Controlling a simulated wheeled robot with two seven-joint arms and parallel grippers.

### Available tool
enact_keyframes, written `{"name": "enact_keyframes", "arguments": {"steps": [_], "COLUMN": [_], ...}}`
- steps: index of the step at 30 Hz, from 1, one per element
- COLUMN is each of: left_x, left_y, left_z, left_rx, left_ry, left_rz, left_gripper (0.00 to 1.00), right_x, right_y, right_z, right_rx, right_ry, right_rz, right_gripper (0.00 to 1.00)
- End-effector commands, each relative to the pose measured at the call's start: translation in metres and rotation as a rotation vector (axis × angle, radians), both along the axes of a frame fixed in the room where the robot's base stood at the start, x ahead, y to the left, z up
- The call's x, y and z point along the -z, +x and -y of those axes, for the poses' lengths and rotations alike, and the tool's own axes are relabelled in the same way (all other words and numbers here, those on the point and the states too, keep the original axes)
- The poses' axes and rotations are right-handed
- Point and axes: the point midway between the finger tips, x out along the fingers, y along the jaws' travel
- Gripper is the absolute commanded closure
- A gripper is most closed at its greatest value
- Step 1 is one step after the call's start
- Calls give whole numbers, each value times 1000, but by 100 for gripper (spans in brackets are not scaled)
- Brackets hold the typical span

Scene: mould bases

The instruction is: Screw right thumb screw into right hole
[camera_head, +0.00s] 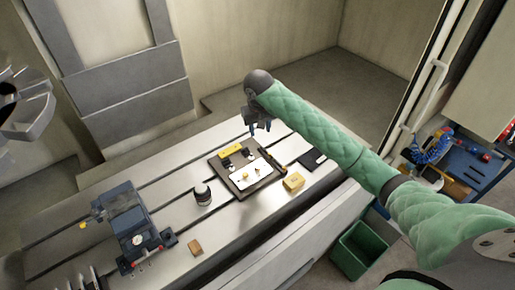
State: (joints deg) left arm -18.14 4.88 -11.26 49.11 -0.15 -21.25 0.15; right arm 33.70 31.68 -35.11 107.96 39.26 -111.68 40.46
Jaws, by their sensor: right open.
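A dark mould base (222,175) lies on the slotted metal table, with a white plate (249,173) on it. The right hole is too small to make out. My right gripper (260,128) is open and empty, pointing down above and behind the mould base, apart from it. My left gripper is not in view.
A yellow block (293,182) and a dark flat pad (312,159) lie right of the base. A green bin (358,250) stands below the table.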

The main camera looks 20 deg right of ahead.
Motion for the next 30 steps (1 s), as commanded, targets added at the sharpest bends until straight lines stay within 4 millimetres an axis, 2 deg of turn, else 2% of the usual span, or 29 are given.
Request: {"name": "enact_keyframes", "arguments": {"steps": [1,6,14,19,23,27,30], "left_x": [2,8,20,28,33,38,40], "left_y": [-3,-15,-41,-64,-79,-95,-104], "left_z": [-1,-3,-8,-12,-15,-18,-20], "left_rx": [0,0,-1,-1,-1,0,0], "left_ry": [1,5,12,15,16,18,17], "left_rz": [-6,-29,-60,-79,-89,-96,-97], "left_gripper": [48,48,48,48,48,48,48], "right_x": [-12,-31,-37,-23,-3,22,35], "right_y": [6,13,11,-2,-16,-36,-47], "right_z": [6,13,20,21,19,10,-2], "right_rx": [-10,-51,-63,44,164,328,477], "right_ry": [-29,-95,-143,-126,-96,-49,-3], "right_rz": [18,34,31,12,-11,-49,-72], "right_gripper": [58,58,58,58,58,58,58]}}
